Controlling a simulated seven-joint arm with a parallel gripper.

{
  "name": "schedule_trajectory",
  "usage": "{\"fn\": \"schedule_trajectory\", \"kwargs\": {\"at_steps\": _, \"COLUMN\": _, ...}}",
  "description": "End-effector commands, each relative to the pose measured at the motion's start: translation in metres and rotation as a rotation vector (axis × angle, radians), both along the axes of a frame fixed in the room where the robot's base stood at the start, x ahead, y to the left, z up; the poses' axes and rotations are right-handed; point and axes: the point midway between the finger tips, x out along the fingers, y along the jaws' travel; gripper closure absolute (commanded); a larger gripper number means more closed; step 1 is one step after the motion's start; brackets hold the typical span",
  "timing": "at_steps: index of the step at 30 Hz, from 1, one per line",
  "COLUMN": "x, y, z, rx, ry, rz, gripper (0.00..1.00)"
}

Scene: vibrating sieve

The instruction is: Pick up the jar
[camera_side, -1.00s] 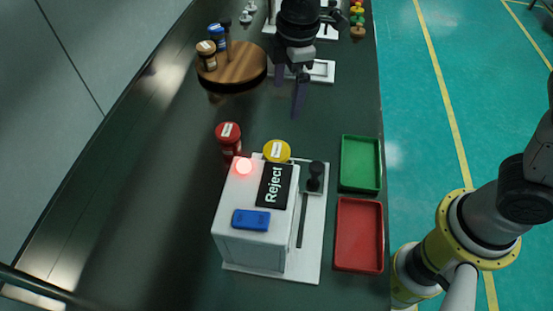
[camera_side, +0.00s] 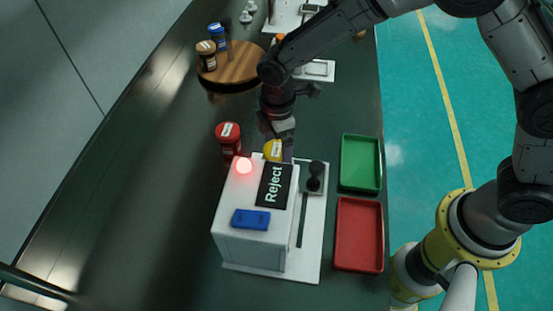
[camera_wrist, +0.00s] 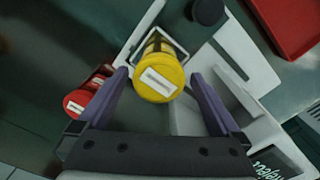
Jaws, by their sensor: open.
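A jar with a yellow lid and a white label (camera_side: 272,150) stands behind the white machine, partly hidden by my gripper. In the wrist view its yellow lid (camera_wrist: 158,75) shows near the middle, in a squarish white holder. My gripper (camera_wrist: 160,79) is open, its two purple fingers on either side of the lid, with a gap to each. A red-lidded jar (camera_side: 228,132) stands just left of it and also shows in the wrist view (camera_wrist: 78,102).
The white machine has a black "Reject" panel (camera_side: 273,185), a lit red lamp (camera_side: 243,166) and a blue block (camera_side: 251,219). A black knob (camera_side: 316,168) stands right of it. Green (camera_side: 361,140) and red (camera_side: 358,265) trays lie further right. A round wooden stand (camera_side: 240,72) holds more jars.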

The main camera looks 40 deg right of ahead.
Motion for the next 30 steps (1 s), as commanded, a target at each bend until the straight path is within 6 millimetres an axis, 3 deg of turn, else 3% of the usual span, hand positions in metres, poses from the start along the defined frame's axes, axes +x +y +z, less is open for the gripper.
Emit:
{"fn": "schedule_trajectory", "kwargs": {"at_steps": 8, "x": 0.001, "y": 0.000, "z": -0.039, "rx": -0.002, "ry": 0.005, "rz": 0.000, "gripper": 0.00}}
{"fn": "schedule_trajectory", "kwargs": {"at_steps": 17, "x": 0.001, "y": 0.001, "z": -0.044, "rx": -0.001, "ry": 0.001, "rz": 0.000, "gripper": 0.00}}
{"fn": "schedule_trajectory", "kwargs": {"at_steps": 20, "x": 0.001, "y": 0.001, "z": -0.043, "rx": -0.001, "ry": 0.001, "rz": 0.000, "gripper": 0.14}}
{"fn": "schedule_trajectory", "kwargs": {"at_steps": 30, "x": 0.001, "y": 0.001, "z": -0.043, "rx": -0.001, "ry": 0.001, "rz": 0.000, "gripper": 0.76}}
